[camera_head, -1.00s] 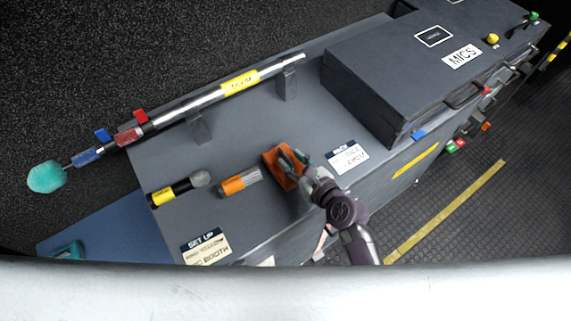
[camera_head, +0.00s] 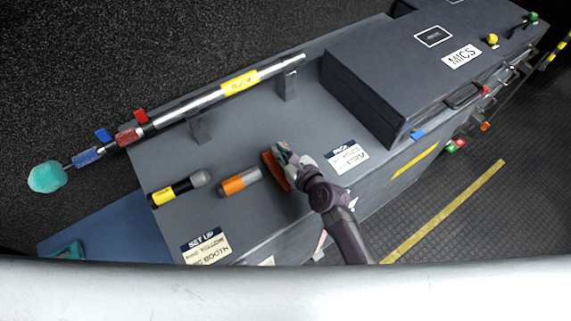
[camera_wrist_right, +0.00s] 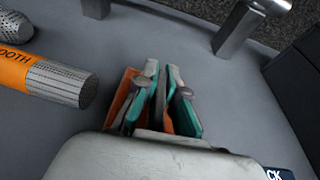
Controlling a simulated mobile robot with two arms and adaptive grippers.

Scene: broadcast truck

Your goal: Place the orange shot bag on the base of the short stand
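The orange shot bag (camera_head: 275,170) is on the grey worktop, partly hidden by my right gripper (camera_head: 281,152). In the right wrist view the teal-padded fingers of this gripper (camera_wrist_right: 161,100) are close together, with orange bag cloth (camera_wrist_right: 121,98) showing beside and between them. The gripper looks shut on the bag. I cannot tell whether the bag is touching the worktop. I cannot make out the short stand or its base. I see no part that is surely my left gripper.
An orange-banded microphone (camera_head: 240,181) and a yellow-banded one (camera_head: 180,188) lie left of the bag. A boom pole (camera_head: 215,94) rests on supports behind. A dark MICS case (camera_head: 420,70) stands right. A teal piece (camera_head: 68,251) shows at lower left, on a blue surface (camera_head: 105,228).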

